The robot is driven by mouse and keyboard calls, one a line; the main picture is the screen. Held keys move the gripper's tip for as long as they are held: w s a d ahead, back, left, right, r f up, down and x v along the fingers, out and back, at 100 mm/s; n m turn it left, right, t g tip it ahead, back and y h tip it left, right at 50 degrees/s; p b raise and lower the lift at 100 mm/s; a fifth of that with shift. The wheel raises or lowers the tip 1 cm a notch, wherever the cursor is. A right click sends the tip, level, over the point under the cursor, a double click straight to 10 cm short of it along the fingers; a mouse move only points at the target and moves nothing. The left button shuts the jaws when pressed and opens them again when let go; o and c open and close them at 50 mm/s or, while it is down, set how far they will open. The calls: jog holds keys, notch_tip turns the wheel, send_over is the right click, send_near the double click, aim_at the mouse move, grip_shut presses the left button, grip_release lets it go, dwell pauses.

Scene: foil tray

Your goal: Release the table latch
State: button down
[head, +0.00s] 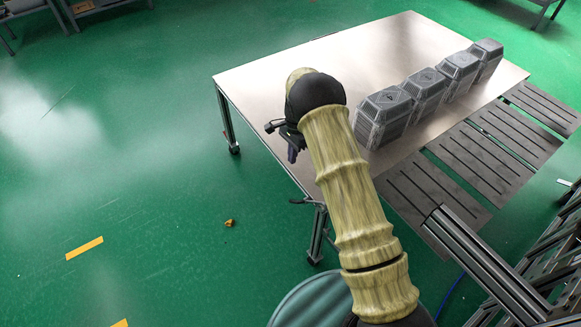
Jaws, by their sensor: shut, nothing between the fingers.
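A metal-topped table (262,84) on dark wheeled legs stands in the middle of the view. A small dark lever (303,201), which looks like the table latch, sticks out to the left at the table's near corner, above a leg. My arm reaches up across the view in front of the table. My gripper (282,136) is at the arm's far end, by the table's left edge, and is shut and empty. It is apart from the lever, further up in the picture. My arm hides part of the table top and its near edge.
Several grey ribbed boxes (384,116) stand in a row on the table's right half. Dark slotted panels (455,165) adjoin its right edge. A metal frame (480,262) is at lower right. The green floor to the left is mostly clear, with a small orange object (229,223).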

jog(key=v, duration=0.4)
jog(key=shift+d, duration=0.1)
dwell(0.3)
jog(key=s+d+r+n+t, duration=0.2)
jog(key=s+d+r+n, duration=0.3)
jog(key=s+d+r, duration=0.55)
jog(key=s+d+r+n+t+h, duration=0.1)
jog(key=s+d+r+n+t, duration=0.15)
jog(key=s, duration=0.55)
jog(key=s+d+r+n+t, duration=0.1)
jog(key=s+d+r+n, duration=0.2)
jog(key=s, duration=0.6)
notch_tip(320, 180, up, 22)
jog(key=a+p, duration=0.1)
jog(key=p, duration=2)
jog(key=shift+a+n+p, duration=0.2)
jog(key=shift+n+p, duration=0.15)
jog(key=shift+n, duration=0.1)
jog(key=shift+w+f+g, duration=0.15)
jog(key=shift+g, duration=0.1)
